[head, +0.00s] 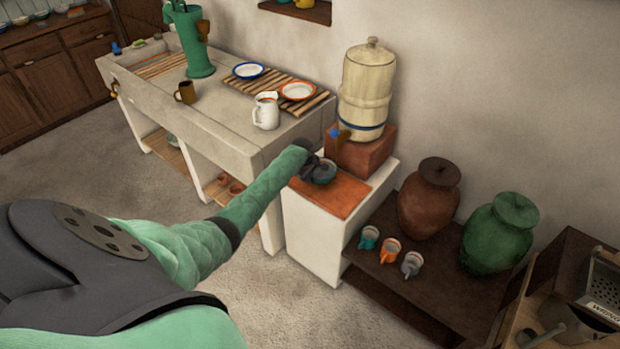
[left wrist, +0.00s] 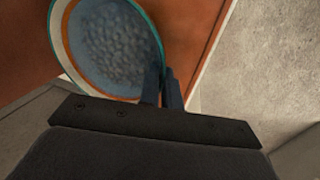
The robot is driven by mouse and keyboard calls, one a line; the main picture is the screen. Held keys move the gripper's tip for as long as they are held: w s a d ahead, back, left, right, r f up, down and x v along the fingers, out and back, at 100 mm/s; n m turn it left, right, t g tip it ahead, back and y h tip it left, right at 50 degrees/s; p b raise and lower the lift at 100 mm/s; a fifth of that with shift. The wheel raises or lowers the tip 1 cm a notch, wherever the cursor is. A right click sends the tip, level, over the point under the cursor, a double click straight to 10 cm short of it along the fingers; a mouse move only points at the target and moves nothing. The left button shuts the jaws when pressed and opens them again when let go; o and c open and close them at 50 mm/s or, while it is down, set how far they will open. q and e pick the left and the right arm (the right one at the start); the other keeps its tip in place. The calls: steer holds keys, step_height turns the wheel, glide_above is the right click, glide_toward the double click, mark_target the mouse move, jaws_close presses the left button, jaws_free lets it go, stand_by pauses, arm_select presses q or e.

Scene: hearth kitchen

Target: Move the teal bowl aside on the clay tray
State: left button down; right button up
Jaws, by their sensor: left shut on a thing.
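The teal bowl (head: 322,174) is at the far end of my left arm, over the orange clay tray (head: 343,197) on the white stand. In the left wrist view the bowl (left wrist: 100,45) shows a teal rim, an orange band and a speckled blue-grey inside. My left gripper (head: 312,166) is shut on the bowl's rim. In the left wrist view its dark fingers (left wrist: 162,88) pinch the rim's right side. The clay tray (left wrist: 190,35) lies below the bowl. I cannot tell whether the bowl touches the tray. My right gripper is not in view.
A cream water dispenser (head: 366,95) stands on a red block (head: 362,152) behind the bowl, its tap close by. A white pitcher (head: 266,111) stands on the counter at left. Several cups and two lidded jars (head: 430,198) are on a low dark shelf at right.

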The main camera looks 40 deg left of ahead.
arm_select(q)
steer(key=shift+s+a+f, duration=0.1)
steer(key=shift+s+a, duration=0.05)
steer(key=shift+a, duration=0.05)
stand_by(0.8)
